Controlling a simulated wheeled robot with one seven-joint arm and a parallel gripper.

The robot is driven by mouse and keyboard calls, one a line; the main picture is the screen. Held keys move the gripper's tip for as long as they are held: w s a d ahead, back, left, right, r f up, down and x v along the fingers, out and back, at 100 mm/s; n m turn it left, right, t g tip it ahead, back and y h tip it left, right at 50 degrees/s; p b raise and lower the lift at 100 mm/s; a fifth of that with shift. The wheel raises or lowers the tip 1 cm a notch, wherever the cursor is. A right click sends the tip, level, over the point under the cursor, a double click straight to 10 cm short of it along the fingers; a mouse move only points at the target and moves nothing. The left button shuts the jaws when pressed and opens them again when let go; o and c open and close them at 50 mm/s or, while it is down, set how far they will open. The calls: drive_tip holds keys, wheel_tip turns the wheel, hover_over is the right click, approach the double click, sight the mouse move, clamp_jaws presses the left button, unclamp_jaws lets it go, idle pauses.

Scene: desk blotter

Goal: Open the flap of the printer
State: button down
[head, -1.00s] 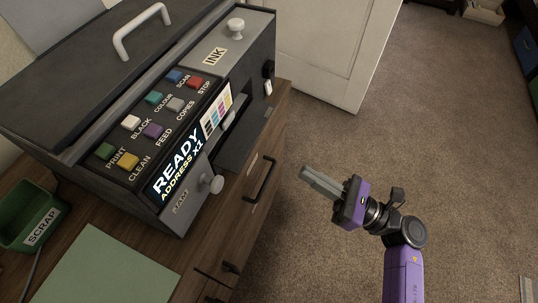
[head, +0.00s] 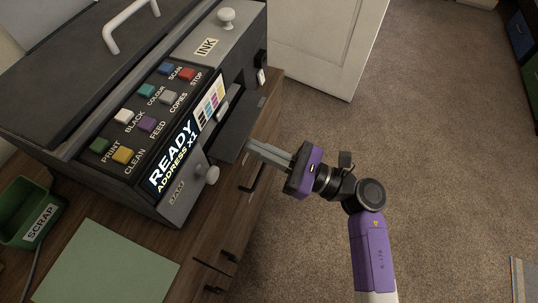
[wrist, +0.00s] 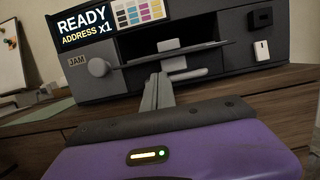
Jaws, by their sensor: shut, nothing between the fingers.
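The dark grey printer (head: 90,95) stands on a wooden cabinet. Its front has a grey panel marked JAM (head: 183,200) with a round knob (head: 208,174); the panel looks closed. On top, a grey panel marked INK (head: 212,38) with a white knob (head: 226,17) also looks closed. The large lid (head: 60,60) with a white bar handle (head: 130,25) is down. My gripper (head: 252,150) is shut and empty, in front of the printer's front opening and right of the JAM knob. In the wrist view, my fingers (wrist: 157,92) point at the opening, with the JAM knob (wrist: 98,67) to their left.
A tray (head: 228,135) juts from the front opening. The cabinet drawers have dark handles (head: 252,176) below my gripper. A green SCRAP bin (head: 30,210) and green sheet (head: 105,265) lie left.

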drive_tip(key=shift+r, duration=0.65)
